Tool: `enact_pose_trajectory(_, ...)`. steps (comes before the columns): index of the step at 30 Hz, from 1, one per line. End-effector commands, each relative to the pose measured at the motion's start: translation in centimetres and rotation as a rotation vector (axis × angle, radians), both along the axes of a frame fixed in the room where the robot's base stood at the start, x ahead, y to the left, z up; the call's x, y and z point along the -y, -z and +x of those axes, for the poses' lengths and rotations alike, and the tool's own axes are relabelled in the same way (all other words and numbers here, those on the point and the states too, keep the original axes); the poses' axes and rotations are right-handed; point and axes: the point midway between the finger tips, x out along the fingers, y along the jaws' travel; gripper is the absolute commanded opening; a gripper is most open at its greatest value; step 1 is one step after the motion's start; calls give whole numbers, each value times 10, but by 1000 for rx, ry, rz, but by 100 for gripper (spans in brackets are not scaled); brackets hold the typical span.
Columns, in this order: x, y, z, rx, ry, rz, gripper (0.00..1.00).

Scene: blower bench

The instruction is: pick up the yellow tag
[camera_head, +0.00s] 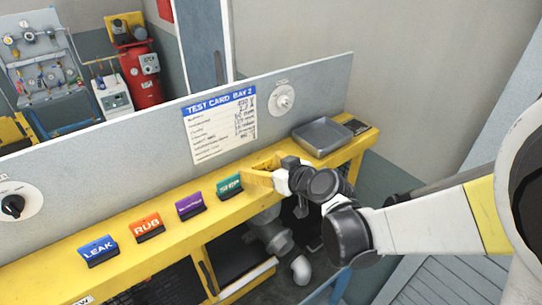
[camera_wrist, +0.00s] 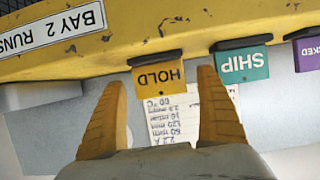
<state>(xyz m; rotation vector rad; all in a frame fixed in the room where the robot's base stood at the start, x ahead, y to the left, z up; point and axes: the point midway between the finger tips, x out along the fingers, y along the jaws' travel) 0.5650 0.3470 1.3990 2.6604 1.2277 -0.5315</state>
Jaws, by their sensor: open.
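The yellow tag (camera_wrist: 158,76) reads HOLD and hangs from a dark clip on the yellow bench edge in the wrist view. My gripper (camera_wrist: 162,80) is open and empty, with one yellow finger to each side of the tag in that picture. Gaps show between the tag and both fingers; the distance in depth is hard to tell. In the head view my gripper (camera_head: 258,175) is at the bench, right of the green tag (camera_head: 229,186). There the yellow tag cannot be told apart from my yellow fingers.
The green SHIP tag also shows in the wrist view (camera_wrist: 243,65), close to the right finger. Purple (camera_head: 190,206), orange (camera_head: 147,228) and blue (camera_head: 98,250) tags line the bench leftward. A grey tray (camera_head: 322,136) stands right. A panel with a card (camera_head: 219,125) rises behind.

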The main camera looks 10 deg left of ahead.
Motion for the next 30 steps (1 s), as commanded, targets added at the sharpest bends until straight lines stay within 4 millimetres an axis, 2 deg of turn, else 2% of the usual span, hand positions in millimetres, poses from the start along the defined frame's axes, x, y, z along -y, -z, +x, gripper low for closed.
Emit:
enact_pose_trajectory(7,-1,1,1,0,0,0,85)
enact_pose_trajectory(12,-1,1,1,0,0,0,33)
enact_pose_trajectory(13,-1,1,1,0,0,0,28)
enact_pose_trajectory(23,-1,-1,1,0,0,0,27)
enact_pose_trajectory(30,-1,-22,0,0,1,0,27)
